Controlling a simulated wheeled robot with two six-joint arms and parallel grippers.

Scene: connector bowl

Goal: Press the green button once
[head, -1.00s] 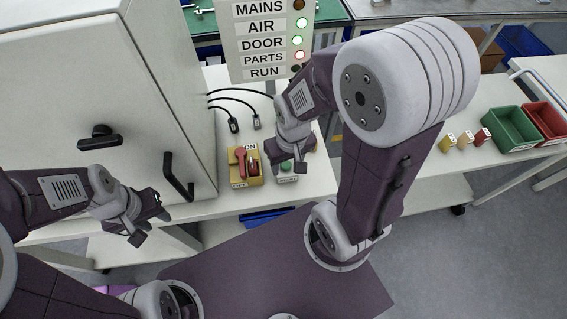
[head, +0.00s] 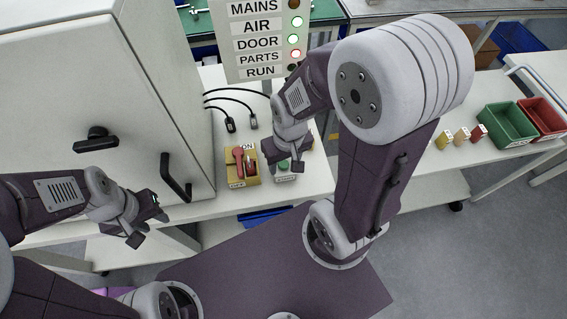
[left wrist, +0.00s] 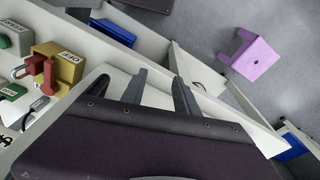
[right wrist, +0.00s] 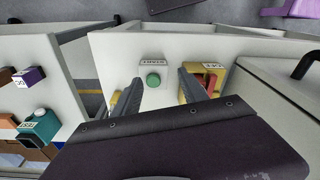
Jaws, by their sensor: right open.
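The green button (head: 284,164) sits on a small pale box on the bench, with a label plate beside it. The right wrist view shows the button (right wrist: 153,80) clearly, raised and round, lying between the two finger lines. My right gripper (head: 284,159) is open and empty above the button's box. In the right wrist view its fingers (right wrist: 160,79) are spread, and I cannot tell whether either touches the button. My left gripper (head: 148,217) is open and empty, in front of the white cabinet, away from the button.
A yellow box with a red lever switch (head: 239,160) stands just left of the button. A sign post (head: 262,50) shows green AIR and DOOR lamps and a red PARTS lamp; RUN is dark. The white cabinet (head: 90,60) fills the left. Green (head: 508,128) and red bins stand right.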

